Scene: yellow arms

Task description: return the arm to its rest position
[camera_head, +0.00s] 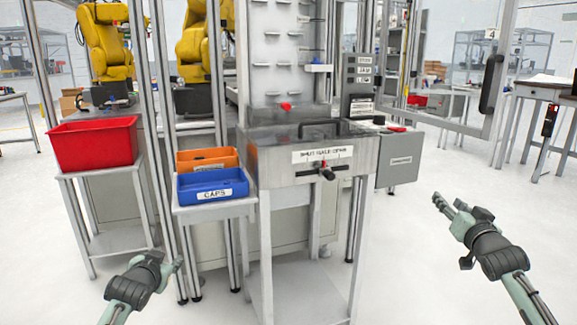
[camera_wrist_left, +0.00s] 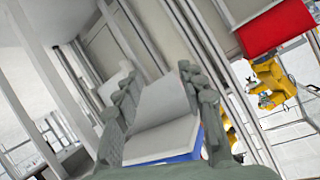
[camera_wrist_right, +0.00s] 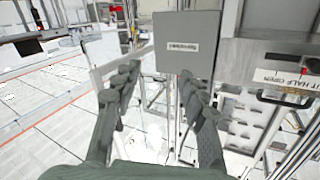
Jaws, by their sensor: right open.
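My left gripper (camera_head: 172,266) hangs in free air at the lower left of the head view, in front of the small white stand. In the left wrist view its two fingers (camera_wrist_left: 155,74) are apart with nothing held between them. My right gripper (camera_head: 447,203) is out at the right, over bare floor and clear of the central station. In the right wrist view its fingers (camera_wrist_right: 158,72) are spread and empty. Both arms are apart from each other and touch nothing that I can see.
A metal station (camera_head: 270,165) with a front handle stands in the middle. A blue bin (camera_head: 190,192) and an orange bin (camera_head: 192,156) sit on the white stand left of it. A red bin (camera_head: 95,145) is further left. White floor (camera_head: 400,270) is free at the right.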

